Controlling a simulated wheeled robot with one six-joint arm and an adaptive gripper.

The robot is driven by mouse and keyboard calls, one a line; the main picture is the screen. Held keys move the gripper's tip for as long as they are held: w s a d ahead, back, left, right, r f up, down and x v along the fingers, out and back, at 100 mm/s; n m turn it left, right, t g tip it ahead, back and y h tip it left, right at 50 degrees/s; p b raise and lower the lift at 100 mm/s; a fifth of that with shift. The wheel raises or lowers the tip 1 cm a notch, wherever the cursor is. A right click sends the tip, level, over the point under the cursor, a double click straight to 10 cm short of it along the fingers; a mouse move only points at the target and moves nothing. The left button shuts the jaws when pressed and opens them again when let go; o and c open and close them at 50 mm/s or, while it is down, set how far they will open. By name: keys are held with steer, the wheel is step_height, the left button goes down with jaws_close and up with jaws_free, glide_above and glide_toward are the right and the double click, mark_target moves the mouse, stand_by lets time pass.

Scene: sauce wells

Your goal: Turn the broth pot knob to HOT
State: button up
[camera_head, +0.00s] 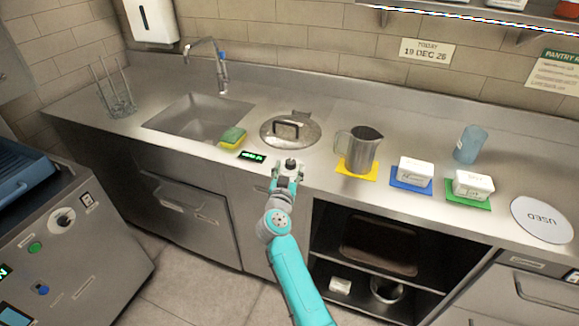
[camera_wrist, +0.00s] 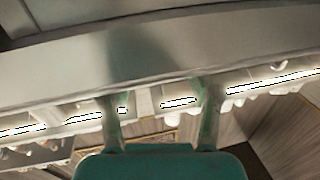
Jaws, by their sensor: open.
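The broth pot (camera_head: 272,141) is sunk in the steel counter, with a round metal lid and a black handle on top. A small dark knob (camera_head: 291,163) shows at the counter's front edge, just in front of the pot; its marks are too small to read. My gripper (camera_head: 287,177) is open at the front edge, its fingertips close around or just before the knob; I cannot tell if they touch it. In the wrist view, my gripper's two fingers (camera_wrist: 162,105) are apart before a blurred steel surface, and the knob cannot be made out.
A small green-lit display (camera_head: 251,156) and a sponge (camera_head: 233,136) lie left of the knob. A metal jug (camera_head: 362,152) on a yellow mat stands to the right, with two white tubs (camera_head: 412,172) beyond. An open shelf (camera_head: 380,245) is below the counter.

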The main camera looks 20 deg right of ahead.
steer(key=shift+w+d, duration=0.3)
steer(key=shift+w, duration=0.3)
steer(key=c, duration=1.1)
steer(key=shift+c, duration=0.2)
steer(key=shift+a+m+g+h, duration=0.1)
steer(key=shift+m+g+h, duration=0.2)
steer(key=shift+h, duration=0.1)
steer(key=m+g+h, duration=0.2)
steer(key=h, duration=0.1)
steer(key=m+g+h, duration=0.1)
steer(key=shift+w+a+r, duration=0.1)
steer(key=shift+w+a, duration=0.2)
steer(key=shift+a, duration=0.05)
steer(key=shift+w+a+m+g+h, duration=0.1)
steer(key=shift+w+m+g+h, duration=0.1)
steer(key=shift+m+g+h, duration=1.6)
steer(key=shift+m+g, duration=0.3)
steer(key=shift+g, duration=0.4)
